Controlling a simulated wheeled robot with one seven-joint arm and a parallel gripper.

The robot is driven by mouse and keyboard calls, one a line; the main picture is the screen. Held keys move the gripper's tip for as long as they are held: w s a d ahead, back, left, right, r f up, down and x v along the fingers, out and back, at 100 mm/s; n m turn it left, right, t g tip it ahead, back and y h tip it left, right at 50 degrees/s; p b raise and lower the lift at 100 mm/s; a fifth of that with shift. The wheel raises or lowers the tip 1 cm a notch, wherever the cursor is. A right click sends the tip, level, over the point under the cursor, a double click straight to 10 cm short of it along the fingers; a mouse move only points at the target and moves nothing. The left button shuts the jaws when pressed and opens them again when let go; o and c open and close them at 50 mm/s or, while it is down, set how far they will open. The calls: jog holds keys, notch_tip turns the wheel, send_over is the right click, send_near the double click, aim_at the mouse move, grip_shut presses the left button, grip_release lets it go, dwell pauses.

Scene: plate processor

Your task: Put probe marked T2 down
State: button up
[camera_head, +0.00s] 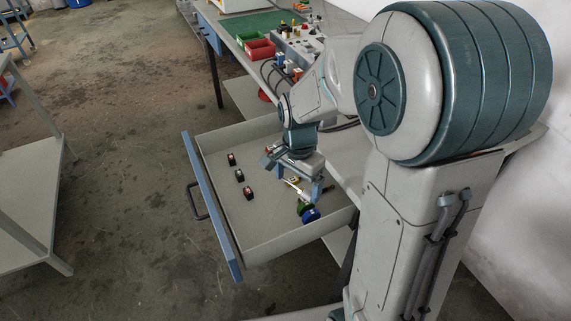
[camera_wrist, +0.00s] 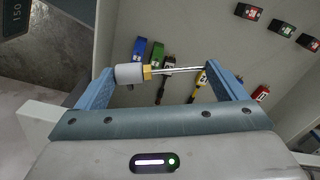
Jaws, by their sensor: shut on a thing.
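My gripper (camera_head: 300,182) is over the open drawer (camera_head: 272,245). In the wrist view its two blue fingers (camera_wrist: 168,78) stand wide apart with a probe (camera_wrist: 130,73) spanning between them. The probe has a grey-white handle, a brass collar and a thin metal rod reaching towards the right finger. It lies roughly level across the picture. No T2 mark can be read on it. In the head view the probe shows only as a small pale piece by the fingers. Its height above the drawer floor is hard to judge.
Several small black blocks with coloured tops (camera_head: 239,175) lie in the drawer's left part. Blue (camera_wrist: 138,48) and green (camera_wrist: 157,53) items, a black tool (camera_wrist: 166,75) and a yellow-black tool (camera_wrist: 200,80) lie below the gripper. The drawer floor between is bare. A workbench (camera_head: 236,45) stands behind.

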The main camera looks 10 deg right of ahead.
jog(key=b, duration=0.1)
send_over(253, 221)
notch_tip(253, 221, down, 7)
jog(key=shift+f+b, duration=0.4)
jog(key=shift+f, duration=1.6)
jog(key=shift+f, duration=0.15)
jog(key=o, duration=0.6)
jog(key=shift+o, duration=0.5)
